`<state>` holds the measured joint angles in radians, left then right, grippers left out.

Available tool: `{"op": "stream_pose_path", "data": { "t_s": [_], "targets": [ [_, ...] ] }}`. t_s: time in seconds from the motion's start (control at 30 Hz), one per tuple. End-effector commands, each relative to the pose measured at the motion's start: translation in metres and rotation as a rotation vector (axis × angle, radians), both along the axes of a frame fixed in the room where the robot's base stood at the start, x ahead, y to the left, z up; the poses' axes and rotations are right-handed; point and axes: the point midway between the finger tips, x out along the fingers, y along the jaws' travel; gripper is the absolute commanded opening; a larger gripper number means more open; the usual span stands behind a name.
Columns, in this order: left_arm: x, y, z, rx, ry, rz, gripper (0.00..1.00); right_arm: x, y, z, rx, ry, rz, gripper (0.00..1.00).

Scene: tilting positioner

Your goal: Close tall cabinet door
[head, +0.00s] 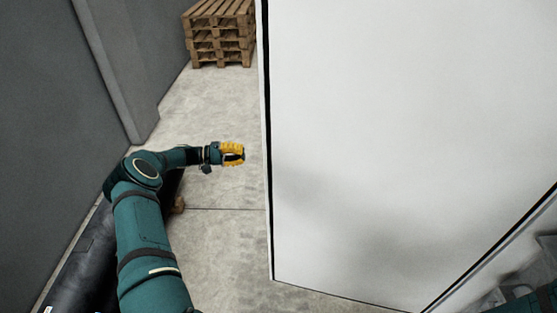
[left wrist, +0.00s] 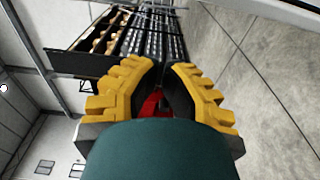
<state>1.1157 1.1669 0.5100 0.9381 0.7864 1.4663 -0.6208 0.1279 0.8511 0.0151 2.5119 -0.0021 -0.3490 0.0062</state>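The tall cabinet door (head: 400,130) is a large plain white panel that fills the middle and right of the head view. Its dark-lined left edge runs almost straight up and down. My left gripper (head: 243,154), with yellow fingers, is just left of that edge, with a gap of floor showing between them in the picture. In the left wrist view the fingertips (left wrist: 162,68) come close together with nothing held between them. The cabinet's inside and the door's handle do not show. My right gripper is out of view; only a bit of teal arm shows at the bottom right.
A stack of wooden pallets (head: 220,33) stands at the back, left of the door. A grey wall (head: 50,120) runs along the left. Bare concrete floor (head: 215,105) lies between the wall and the door. The left wrist view shows a dark rack (left wrist: 75,62).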

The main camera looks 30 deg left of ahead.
Motion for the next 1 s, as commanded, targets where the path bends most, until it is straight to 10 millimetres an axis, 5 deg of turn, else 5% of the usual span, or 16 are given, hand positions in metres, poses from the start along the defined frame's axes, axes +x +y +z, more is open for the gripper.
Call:
{"op": "stream_pose_path", "data": {
  "t_s": [0.27, 0.7, 1.0],
  "targets": [
    [0.01, -0.013, 0.002, -0.002, -0.009, 0.001, 0.0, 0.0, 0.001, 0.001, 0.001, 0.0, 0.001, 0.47],
    [0.06, -0.083, 0.002, -0.003, -0.007, 0.0, 0.0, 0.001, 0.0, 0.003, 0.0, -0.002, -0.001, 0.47],
    [0.027, -0.087, 0.002, -0.001, -0.006, 0.003, 0.0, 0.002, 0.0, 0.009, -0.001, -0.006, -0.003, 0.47]
  ]
}}
